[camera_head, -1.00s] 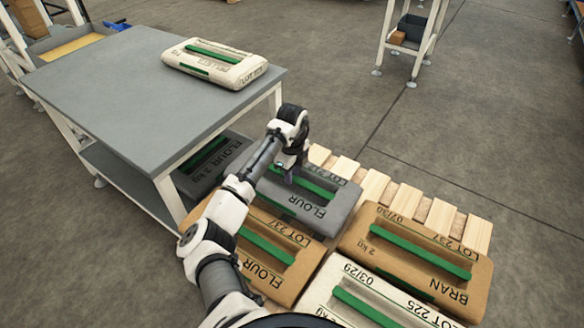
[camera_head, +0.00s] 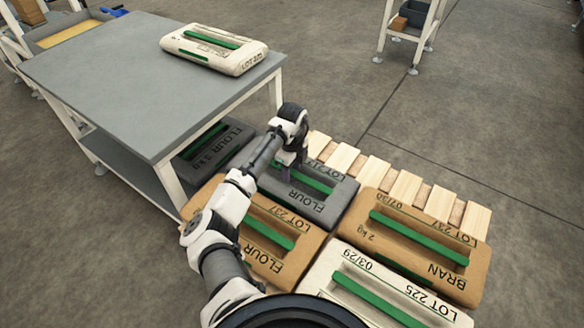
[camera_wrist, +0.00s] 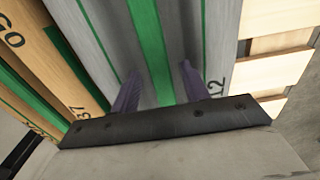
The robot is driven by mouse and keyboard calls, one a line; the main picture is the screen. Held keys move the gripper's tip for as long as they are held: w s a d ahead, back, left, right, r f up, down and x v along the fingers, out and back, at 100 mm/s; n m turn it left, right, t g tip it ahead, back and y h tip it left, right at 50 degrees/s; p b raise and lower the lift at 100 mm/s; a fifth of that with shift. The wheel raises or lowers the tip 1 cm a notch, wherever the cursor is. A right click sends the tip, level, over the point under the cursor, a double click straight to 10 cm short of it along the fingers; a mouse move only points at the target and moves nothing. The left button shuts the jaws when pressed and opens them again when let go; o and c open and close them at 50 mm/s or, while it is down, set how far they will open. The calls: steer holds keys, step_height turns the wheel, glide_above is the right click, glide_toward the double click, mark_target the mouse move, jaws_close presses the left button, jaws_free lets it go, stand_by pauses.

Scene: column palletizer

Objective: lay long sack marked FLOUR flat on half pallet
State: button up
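A long grey sack marked FLOUR (camera_head: 318,207), with a green strap, lies flat on the wooden half pallet (camera_head: 405,188), beside a tan FLOUR sack (camera_head: 268,272). My gripper (camera_head: 290,174) is over the grey sack near its strap. In the wrist view, the two purple fingers of my gripper (camera_wrist: 160,72) stand apart, one on each side of the green strap (camera_wrist: 148,40), with gaps showing beside it. The fingers do not look closed on the strap. Their tips are close to the grey sack (camera_wrist: 214,45); contact is hard to tell.
A tan BRAN sack (camera_head: 445,262) and a pale LOT 225 sack (camera_head: 350,262) lie close by. Bare slats show along the pallet's far side. A grey table (camera_head: 120,90) holds a white sack (camera_head: 200,60).

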mark_target(292, 172)
step_height(292, 172, up, 12)
steer(key=shift+b, duration=0.3)
stand_by(0.3)
steer(key=shift+r, duration=0.1)
